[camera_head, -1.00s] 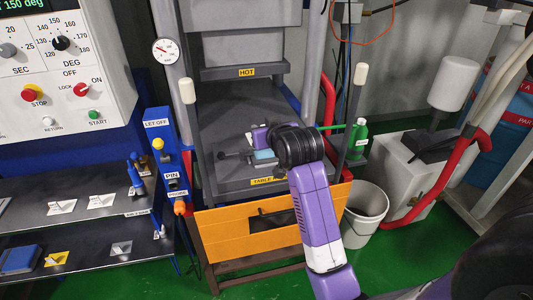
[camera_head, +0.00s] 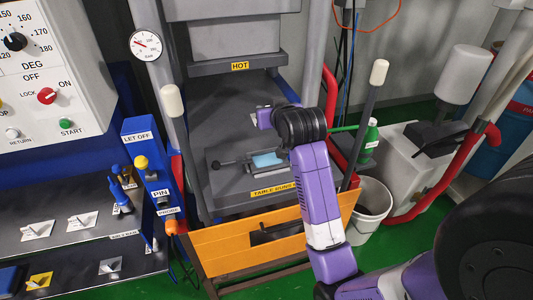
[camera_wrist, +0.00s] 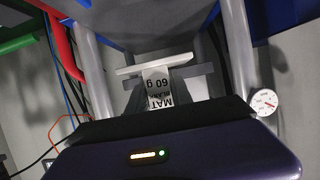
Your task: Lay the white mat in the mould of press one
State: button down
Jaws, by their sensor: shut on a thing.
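The white mat (camera_wrist: 153,64) shows in the wrist view as a pale bar with a tab lettered "MAT BLANK 60 g". My gripper (camera_wrist: 156,82) is shut on this tab, with dark fingers on both sides. The mould (camera_head: 236,165) is a small grey block with a side handle at the table's front. A light blue surface (camera_head: 265,160) shows in it; I cannot tell if this is its cavity or a piece lying there.
The hot upper platen (camera_head: 225,66) hangs above the table's rear. Two white-knobbed levers (camera_head: 376,95) flank the press. An orange board (camera_head: 230,245) crosses its front. A green bottle (camera_head: 369,140), a white bucket (camera_head: 368,210) and shelves (camera_head: 60,240) stand to the sides.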

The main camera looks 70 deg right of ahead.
aim_at(268, 160)
notch_tip(268, 160, down, 16)
jog(key=shift+f, duration=0.15)
dwell(0.3)
jog(key=shift+f, duration=0.1)
jog(key=c, duration=1.1)
grip_release()
